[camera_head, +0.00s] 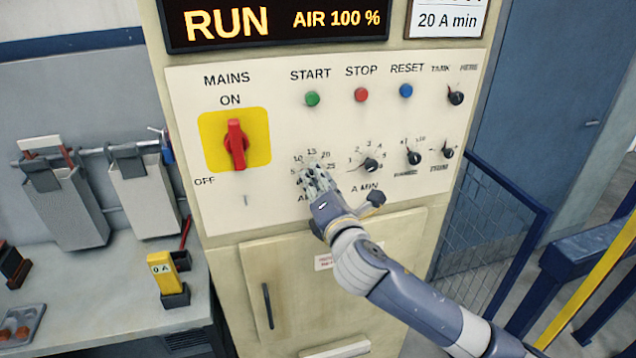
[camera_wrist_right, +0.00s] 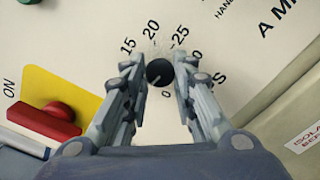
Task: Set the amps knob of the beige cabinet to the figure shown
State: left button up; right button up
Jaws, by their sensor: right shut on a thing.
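The beige cabinet (camera_head: 225,215) stands upright in the head view, with a pale control panel. My right gripper (camera_head: 315,180) is at the amps dial, low in the middle of the panel, and hides most of it. In the right wrist view its two fingers (camera_wrist_right: 160,80) are closed around the black amps knob (camera_wrist_right: 160,72), one on each side. Dial figures 15, 20 and 25 show around the knob. I cannot surely tell which figure its mark points at. A framed card (camera_head: 447,20) at top right reads "20 A min". My left gripper is not in view.
To the right of the amps dial are the A MIN knob (camera_head: 370,165) and smaller black knobs (camera_head: 414,158). The red mains switch (camera_head: 236,145) on its yellow plate is to the left. The display (camera_head: 280,22) reads RUN, AIR 100 %. A bench (camera_head: 90,300) stands at left.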

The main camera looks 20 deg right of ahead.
jog(key=m, duration=2.5)
jog(key=shift+p, duration=0.35)
jog(key=o, duration=1.1)
